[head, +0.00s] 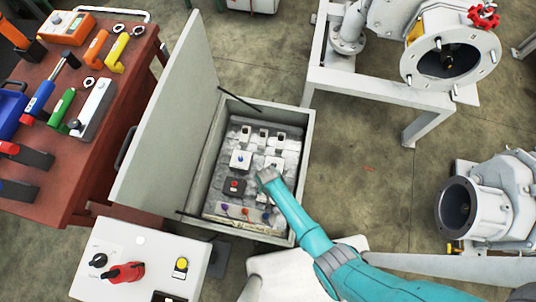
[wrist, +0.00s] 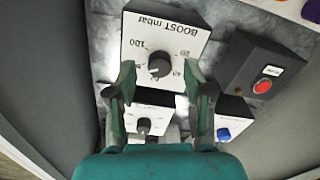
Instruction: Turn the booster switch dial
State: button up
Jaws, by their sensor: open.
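The dial labelled "BOOST mbar" is a black round knob (wrist: 159,66) on a white square plate (wrist: 185,30), upside down in the wrist view. My gripper (wrist: 159,72) is open, with one finger on each side of the knob. I cannot tell whether the fingertips touch the knob or plate. In the head view my gripper (head: 268,177) is over the right part of the panel (head: 222,207) in the open grey box and hides the boost dial there, at least in part.
A second black dial (wrist: 143,127) sits between my fingers, nearer my palm. A red button (wrist: 267,86) and a blue button (wrist: 223,134) are to the right. The box's raised lid (head: 165,110) stands on the left, beside a red tool table (head: 85,150).

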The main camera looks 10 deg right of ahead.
jog(key=shift+f, duration=0.75)
grip_shut()
jog(key=n, duration=0.5)
jog(key=shift+n, duration=0.4)
jog(key=n, duration=0.5)
jog(key=shift+d+n, duration=0.1)
jog(key=shift+n, duration=0.3)
